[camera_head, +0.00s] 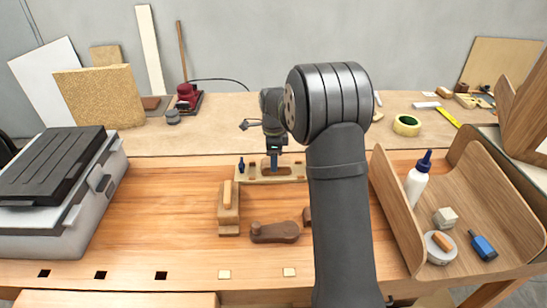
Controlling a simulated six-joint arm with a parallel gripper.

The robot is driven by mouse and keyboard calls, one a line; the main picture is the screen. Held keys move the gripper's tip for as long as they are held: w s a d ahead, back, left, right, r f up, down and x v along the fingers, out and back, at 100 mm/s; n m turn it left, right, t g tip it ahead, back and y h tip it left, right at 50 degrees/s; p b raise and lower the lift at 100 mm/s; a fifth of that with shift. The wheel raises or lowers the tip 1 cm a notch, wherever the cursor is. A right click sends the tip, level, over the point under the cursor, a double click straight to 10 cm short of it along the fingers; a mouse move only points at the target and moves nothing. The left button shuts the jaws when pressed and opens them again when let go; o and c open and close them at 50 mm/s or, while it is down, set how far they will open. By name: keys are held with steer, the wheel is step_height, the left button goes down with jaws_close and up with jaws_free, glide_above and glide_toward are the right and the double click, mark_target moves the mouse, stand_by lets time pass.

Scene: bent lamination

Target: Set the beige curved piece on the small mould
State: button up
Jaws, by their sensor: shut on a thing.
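A beige piece (228,194) with rounded ends lies lengthwise on top of a wooden block (228,216) at the middle left of the bench; its curve is hard to make out. This block may be the small mould, but I cannot tell. My gripper (274,160) is farther back and to the right of it, pointing down over a light wooden holder (296,172). It is shut on a narrow blue upright thing (274,164), small in the picture. The thing's lower end is at the holder, and I cannot tell whether it is still seated.
A small dark blue item (241,166) stands at the holder's left end. A dark brown rounded piece (275,233) lies in front. A curved wooden tray (400,225) holds a white bottle (418,180) at right. A grey case (60,225) is at left. My arm hides the middle right.

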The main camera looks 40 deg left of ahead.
steer(key=shift+f, duration=0.1)
steer(key=o, duration=1.4)
steer(key=shift+o, duration=0.2)
steer(key=shift+r, duration=4)
steer(key=shift+f, duration=3.65)
